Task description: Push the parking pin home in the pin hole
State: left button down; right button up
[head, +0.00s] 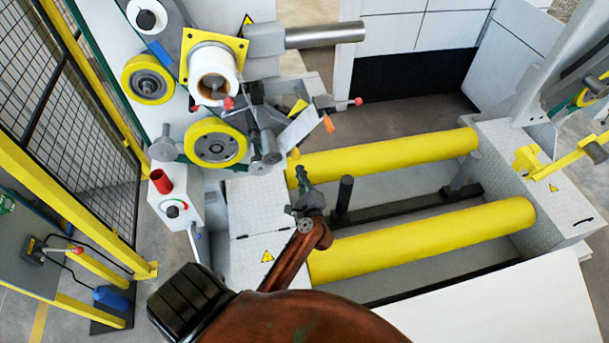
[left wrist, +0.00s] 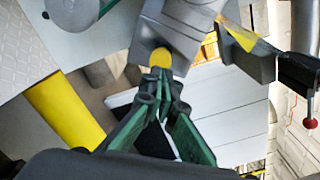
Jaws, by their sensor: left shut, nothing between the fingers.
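My left gripper (head: 301,172) is over the near end of the far yellow roller, below the wrapping head. Its fingers are closed together and empty. In the left wrist view, the fingertips (left wrist: 161,76) point at a rounded yellow knob, which looks like the parking pin (left wrist: 160,57), against a grey block (left wrist: 165,32). The tips appear right at the knob; I cannot tell whether they touch. In the head view a small yellow spot (head: 296,153) shows just beyond the fingertips. The pin hole and the pin's shaft are hidden. My right gripper is not in view.
Two yellow rollers (head: 425,238) lie across the bed, with dark posts (head: 344,192) between them. The wrapping head carries a white film roll (head: 213,72), yellow wheels (head: 216,143) and red-tipped levers (head: 356,101) close beyond my gripper. A control box (head: 174,206) stands left.

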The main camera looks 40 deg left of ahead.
aim_at(296, 157)
pick_arm(q)
jog(key=shift+x, duration=1.1)
jog(key=shift+w+a, duration=0.2)
jog(key=shift+a, duration=0.15)
jog(key=shift+w+a, duration=0.25)
jog(key=shift+a, duration=0.1)
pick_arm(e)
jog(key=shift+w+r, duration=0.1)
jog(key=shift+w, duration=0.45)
pick_arm(q)
jog(key=shift+w+a, duration=0.3)
jog(key=shift+a, duration=0.05)
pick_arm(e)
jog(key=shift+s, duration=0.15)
